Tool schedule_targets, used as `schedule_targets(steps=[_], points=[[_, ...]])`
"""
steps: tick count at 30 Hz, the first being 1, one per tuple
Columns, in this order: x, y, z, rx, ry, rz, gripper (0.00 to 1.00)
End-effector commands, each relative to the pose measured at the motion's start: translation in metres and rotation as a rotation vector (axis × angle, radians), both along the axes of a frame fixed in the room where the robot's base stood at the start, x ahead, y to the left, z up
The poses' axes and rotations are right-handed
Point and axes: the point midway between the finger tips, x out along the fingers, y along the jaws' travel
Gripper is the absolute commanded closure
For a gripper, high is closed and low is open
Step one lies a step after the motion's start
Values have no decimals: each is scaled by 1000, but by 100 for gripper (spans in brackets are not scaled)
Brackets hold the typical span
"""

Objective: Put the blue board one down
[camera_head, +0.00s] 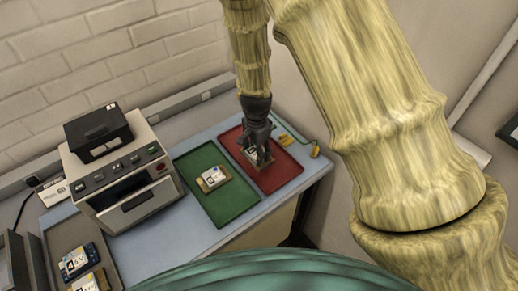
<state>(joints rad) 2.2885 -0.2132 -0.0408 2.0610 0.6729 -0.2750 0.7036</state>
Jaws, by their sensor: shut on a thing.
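My gripper (259,150) points down over the red mat (281,178) and is shut on a small board (262,160). The board shows a pale label and a brownish edge. My fingers cover much of it, so I cannot make out its colour or marking. It is low over the red mat; I cannot tell whether it touches it. A blue-edged board with a white label (76,262) lies on the grey tray (53,226) at lower left.
A green mat (230,209) left of the red one holds another white-labelled board (212,178). A second board (90,282) lies on the grey tray. A grey machine (128,195) with a black box (98,132) on top stands left. A yellow object (315,152) lies near the table's right edge.

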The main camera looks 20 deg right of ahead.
Motion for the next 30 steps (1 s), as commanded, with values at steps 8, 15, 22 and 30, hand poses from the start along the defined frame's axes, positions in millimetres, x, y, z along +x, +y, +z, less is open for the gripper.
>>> schedule_targets(steps=[8, 15, 22, 30], points=[[36, -19, -6, 0, 1, 1, 69], [40, -22, -13, 0, 2, 1, 69], [44, -22, -39, 0, 4, 0, 69], [43, -22, -42, 0, 4, 0, 73]])
